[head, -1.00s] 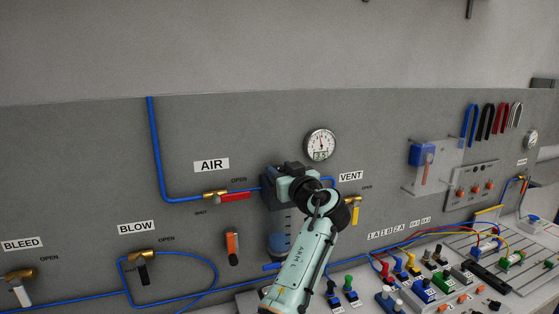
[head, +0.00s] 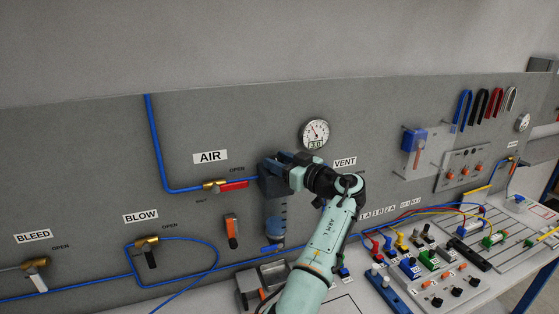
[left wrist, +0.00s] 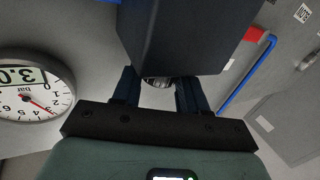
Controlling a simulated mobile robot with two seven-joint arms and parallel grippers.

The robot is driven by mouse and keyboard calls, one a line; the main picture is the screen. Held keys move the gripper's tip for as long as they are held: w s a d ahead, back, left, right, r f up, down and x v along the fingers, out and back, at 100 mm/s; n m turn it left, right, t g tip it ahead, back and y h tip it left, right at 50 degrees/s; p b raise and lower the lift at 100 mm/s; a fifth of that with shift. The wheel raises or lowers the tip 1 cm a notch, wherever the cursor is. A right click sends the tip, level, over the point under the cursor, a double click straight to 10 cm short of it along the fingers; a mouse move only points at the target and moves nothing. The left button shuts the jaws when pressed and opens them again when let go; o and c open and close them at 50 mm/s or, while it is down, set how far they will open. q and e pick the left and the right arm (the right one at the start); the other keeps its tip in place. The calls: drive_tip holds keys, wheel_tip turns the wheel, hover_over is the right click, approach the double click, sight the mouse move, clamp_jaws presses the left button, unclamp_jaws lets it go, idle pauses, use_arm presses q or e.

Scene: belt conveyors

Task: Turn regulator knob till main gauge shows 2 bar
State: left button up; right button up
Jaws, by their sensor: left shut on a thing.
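The regulator (head: 274,190) is a dark block on the grey panel with a clear blue-tinted bowl below it. My left gripper (head: 274,163) is at its top and shut on the knob. In the left wrist view, the two fingers (left wrist: 160,88) stand either side of the ridged knob (left wrist: 158,83), which is mostly hidden by the fingers and the dark regulator body. The main gauge (head: 315,134) is a round white dial above and right of the regulator. Its needle points up and left; its small display seems to read 3.0. It also shows upside down in the left wrist view (left wrist: 28,90).
The AIR valve (head: 222,186) with a red handle is left of the regulator, on the blue hose. The BLOW valve (head: 147,247) and BLEED valve (head: 35,270) are lower left. A bench with coloured plugs and hoses (head: 425,262) lies at right.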

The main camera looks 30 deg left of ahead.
use_arm(q)
drive_tip(key=shift+f, duration=0.3)
drive_tip(key=o, duration=0.6)
drive_tip(key=shift+o, duration=0.9)
drive_tip(key=shift+r, duration=0.15)
drive_tip(key=shift+d, duration=0.1)
drive_tip(key=b+v, duration=0.1)
drive_tip(key=v, duration=1.2)
drive_tip(key=shift+d, duration=0.15)
